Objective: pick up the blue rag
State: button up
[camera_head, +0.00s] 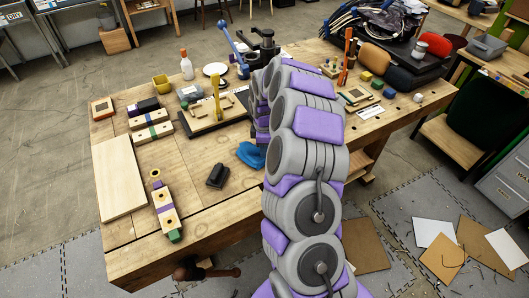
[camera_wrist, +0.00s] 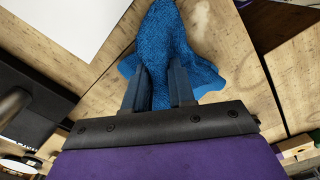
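The blue rag (camera_head: 251,155) is a crumpled cloth near the front edge of the wooden workbench, just left of my arm in the head view. In the wrist view the rag (camera_wrist: 178,35) fills the top middle, with folds flaring out on both sides of my fingers. My gripper (camera_wrist: 160,82) has its two dark fingers close together with bunched cloth between them, so it looks shut on the rag. In the head view my arm hides most of the gripper. I cannot tell whether the rag is clear of the bench.
A black object (camera_head: 217,175) lies left of the rag. A pale board (camera_head: 119,176) and wooden blocks (camera_head: 165,208) are further left. A dark tray with a yellow upright tool (camera_head: 215,95) stands behind. Bare bench (camera_head: 200,205) lies in front.

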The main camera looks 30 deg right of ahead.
jog(key=shift+d, duration=0.7)
jog(key=shift+c, duration=1.3)
jog(key=shift+d+r, duration=0.15)
jog(key=shift+d, duration=0.05)
jog(key=r+p, duration=0.1)
jog(key=r, duration=0.2)
jog(key=r+p, duration=0.2)
jog(key=r, duration=0.2)
jog(key=r+p, duration=0.2)
jog(key=r, duration=0.2)
jog(key=shift+a+r, duration=0.2)
jog(key=shift+a, duration=0.2)
jog(key=shift+d, duration=0.3)
